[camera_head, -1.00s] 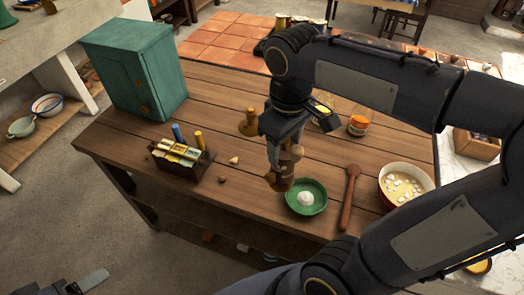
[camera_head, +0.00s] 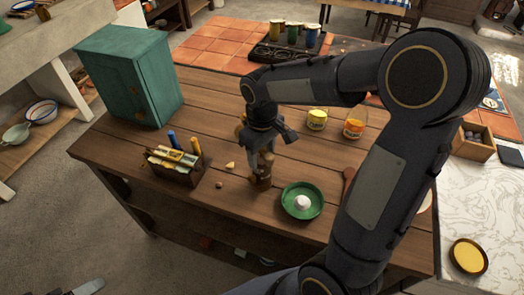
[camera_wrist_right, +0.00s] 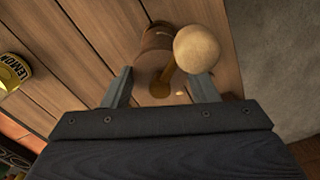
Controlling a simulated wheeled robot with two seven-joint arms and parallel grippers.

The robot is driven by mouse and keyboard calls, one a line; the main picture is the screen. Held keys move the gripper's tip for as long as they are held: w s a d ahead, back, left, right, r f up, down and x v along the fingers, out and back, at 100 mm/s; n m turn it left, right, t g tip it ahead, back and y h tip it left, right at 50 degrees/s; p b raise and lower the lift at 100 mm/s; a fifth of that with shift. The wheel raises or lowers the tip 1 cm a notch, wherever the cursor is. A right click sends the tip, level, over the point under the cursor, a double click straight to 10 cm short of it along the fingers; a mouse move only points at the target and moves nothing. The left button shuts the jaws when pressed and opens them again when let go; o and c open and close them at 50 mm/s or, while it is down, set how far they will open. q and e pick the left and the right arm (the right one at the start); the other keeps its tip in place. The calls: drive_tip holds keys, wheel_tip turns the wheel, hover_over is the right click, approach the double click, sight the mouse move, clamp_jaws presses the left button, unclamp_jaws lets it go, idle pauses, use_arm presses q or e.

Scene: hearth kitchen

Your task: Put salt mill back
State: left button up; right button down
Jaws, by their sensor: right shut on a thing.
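My right gripper (camera_head: 261,152) is shut on a brown wooden mill (camera_head: 262,181), which I take to be the salt mill. It hangs below the fingers over the table's middle, left of the green dish; I cannot tell if its base touches the wood. In the right wrist view the mill (camera_wrist_right: 157,36) sits between the two fingers, with a brass crank and a pale round knob (camera_wrist_right: 197,48). A second brass-brown object (camera_head: 240,129) is mostly hidden behind my right gripper. Part of my left gripper (camera_head: 89,287) shows at the bottom left edge; its jaws are unclear.
A wooden caddy (camera_head: 174,169) with packets stands left, near a teal cabinet (camera_head: 132,76). A green dish (camera_head: 302,200) with a white mound lies right of the mill. Yellow (camera_head: 317,120) and orange (camera_head: 353,128) jars stand behind. Small crumbs lie near the caddy.

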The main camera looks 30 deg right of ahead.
drive_tip(key=shift+f, duration=0.1)
drive_tip(key=c, duration=0.6)
unclamp_jaws()
drive_tip(key=shift+o, duration=0.2)
wheel_tip(320, 180, up, 11)
drive_tip(key=shift+r+p, duration=0.1)
drive_tip(key=shift+p, duration=0.3)
drive_tip(key=s+a+f+m+t+y, duration=0.2)
drive_tip(key=s, duration=0.6)
drive_tip(key=s+a+f+m+t+y, duration=0.1)
drive_tip(key=s+a+f+m+t, duration=0.1)
drive_tip(key=s, duration=0.7)
drive_tip(key=shift+m+t+y, duration=0.4)
drive_tip(key=shift+m+t, duration=0.3)
drive_tip(key=shift+t, duration=0.1)
